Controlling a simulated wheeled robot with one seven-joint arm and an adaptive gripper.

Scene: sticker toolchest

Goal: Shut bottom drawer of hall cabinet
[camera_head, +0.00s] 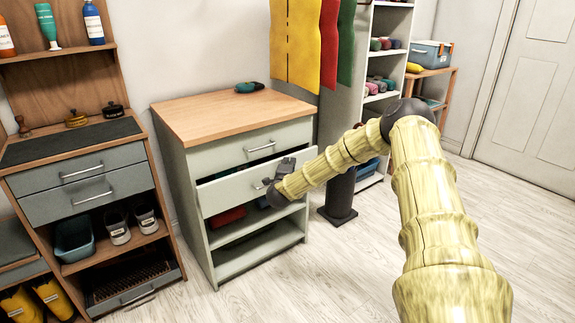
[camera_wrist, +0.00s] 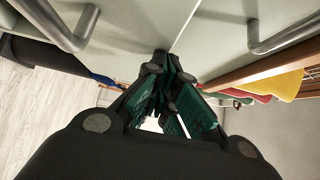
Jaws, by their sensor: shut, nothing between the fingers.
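The hall cabinet (camera_head: 177,170) is pale green with a wooden top and stands at the middle left of the head view. Its bottom drawer (camera_head: 228,193) is pulled partway out, with a dark gap above its front. The drawer's handle also shows large in the wrist view (camera_wrist: 72,32). My gripper (camera_head: 283,165) is at the right part of this drawer's front, close to the handle. In the wrist view my gripper's fingers (camera_wrist: 160,62) are together and empty, with tips at or very near the pale drawer fronts. I cannot tell whether they touch.
The top drawer (camera_head: 210,157) sits above the pulled-out one. Open shelves (camera_head: 235,265) lie below. A wooden workbench (camera_head: 165,225) stands close on the left. A dark post (camera_head: 340,190) stands on the right. The floor in front (camera_head: 300,290) is clear.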

